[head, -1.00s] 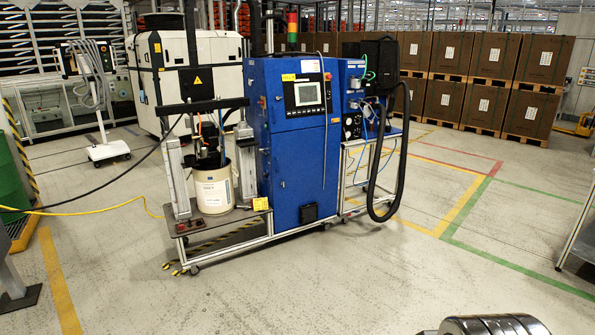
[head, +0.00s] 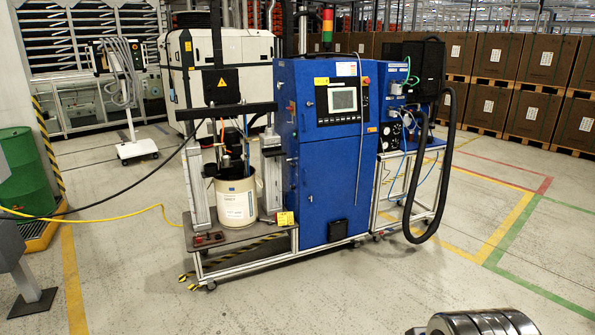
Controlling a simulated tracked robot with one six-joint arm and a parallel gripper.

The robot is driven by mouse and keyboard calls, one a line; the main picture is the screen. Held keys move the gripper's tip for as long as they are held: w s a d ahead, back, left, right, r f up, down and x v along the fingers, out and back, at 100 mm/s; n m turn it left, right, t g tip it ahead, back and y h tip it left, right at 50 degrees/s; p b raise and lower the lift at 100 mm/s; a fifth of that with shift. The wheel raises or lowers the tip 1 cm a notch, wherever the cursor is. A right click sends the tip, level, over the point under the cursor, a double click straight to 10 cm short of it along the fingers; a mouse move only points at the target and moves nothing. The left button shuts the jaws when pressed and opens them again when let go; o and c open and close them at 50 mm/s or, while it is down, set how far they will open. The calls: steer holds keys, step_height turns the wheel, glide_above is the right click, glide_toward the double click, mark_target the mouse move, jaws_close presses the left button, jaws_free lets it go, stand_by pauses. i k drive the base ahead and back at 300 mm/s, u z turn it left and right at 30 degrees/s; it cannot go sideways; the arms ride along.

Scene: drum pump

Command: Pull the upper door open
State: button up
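The blue drum pump cabinet (head: 283,150) stands upright on a wheeled frame near the middle of the head view. Its upper door (head: 322,117) carries a screen panel (head: 342,101) and looks shut. The lower door (head: 329,185) below it also looks shut. Details of the door's handle are too small to tell. A shiny, ribbed metal part at the bottom right edge looks like part of my arm. My gripper's fingers are not in view, and the cabinet front is unobstructed.
A white drum (head: 236,203) stands on the cart left of the cabinet. A black hose (head: 447,180) loops down on the right. A yellow cable (head: 110,214) crosses the floor at left, near a green barrel (head: 24,172). The floor (head: 330,295) in front is clear.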

mark_target(333, 87)
steer(key=u, duration=0.2)
steer(key=i, duration=1.5)
steer(key=u, duration=0.4)
steer(key=i, duration=2.3)
steer(key=u, duration=0.15)
